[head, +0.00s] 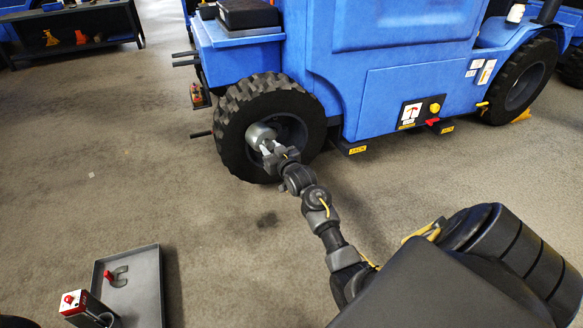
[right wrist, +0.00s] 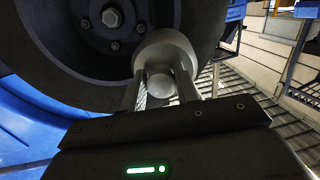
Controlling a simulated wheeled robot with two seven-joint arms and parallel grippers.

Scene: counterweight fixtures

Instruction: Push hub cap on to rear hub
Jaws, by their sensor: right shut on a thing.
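The rear wheel (head: 240,112) of the blue vehicle (head: 350,70) is black with a chunky tread. Its hub (right wrist: 112,18) shows in the right wrist view as a dark disc with a centre nut and several bolts around it. My right gripper (right wrist: 160,90) is shut on the hub cap (right wrist: 165,48), a pale grey round metal cup. The cap also shows in the head view (head: 261,134), in front of the left part of the wheel. In the wrist view it is to the right of and below the hub centre, apart from it. My left gripper is not in view.
A grey tray (head: 152,285) with a grey horseshoe-shaped part and a red-topped item lies on the floor at lower left. The floor before the wheel is clear.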

